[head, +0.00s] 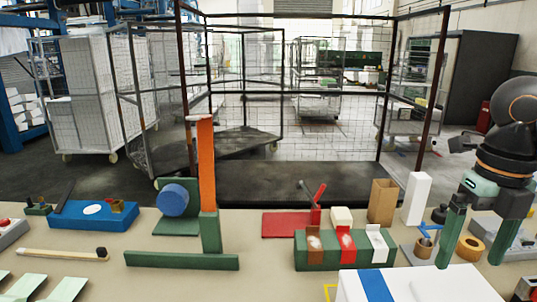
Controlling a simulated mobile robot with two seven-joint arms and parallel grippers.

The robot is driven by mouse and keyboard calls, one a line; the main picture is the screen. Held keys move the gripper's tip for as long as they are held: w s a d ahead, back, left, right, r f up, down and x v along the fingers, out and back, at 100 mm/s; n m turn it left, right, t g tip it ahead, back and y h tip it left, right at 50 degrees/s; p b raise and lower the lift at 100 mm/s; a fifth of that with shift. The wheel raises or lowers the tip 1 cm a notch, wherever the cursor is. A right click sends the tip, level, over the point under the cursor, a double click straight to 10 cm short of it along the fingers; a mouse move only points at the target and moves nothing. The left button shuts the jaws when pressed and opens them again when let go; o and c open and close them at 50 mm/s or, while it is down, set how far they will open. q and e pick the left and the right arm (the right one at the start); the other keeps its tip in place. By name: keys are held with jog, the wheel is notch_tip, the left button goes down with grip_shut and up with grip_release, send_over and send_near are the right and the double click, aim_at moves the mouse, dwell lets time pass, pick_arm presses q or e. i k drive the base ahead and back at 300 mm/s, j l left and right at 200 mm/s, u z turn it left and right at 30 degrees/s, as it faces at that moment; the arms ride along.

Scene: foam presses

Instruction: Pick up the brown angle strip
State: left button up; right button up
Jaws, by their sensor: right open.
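The brown angle strip (316,257) lies over the top and front edge of a long green block (332,262) on the table, at its left part. A red angle strip (346,247) and a white angle strip (378,244) lie beside it on the same block, to its right. Whitish patches show on the tops of the brown and red strips. My right gripper (469,263) is at the right, its two green fingers spread apart and pointing down, with nothing held. It is well to the right of the brown strip. My left gripper does not show.
A white box with a blue stripe (377,286) stands in front of the green block. Behind are a red press (290,224), a brown carton (382,202) and a white block (415,198). An orange upright (206,165) stands left. A tan ring (470,249) lies near my right fingers.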

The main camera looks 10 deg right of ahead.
aim_at(314, 241)
jog(key=k, duration=0.95)
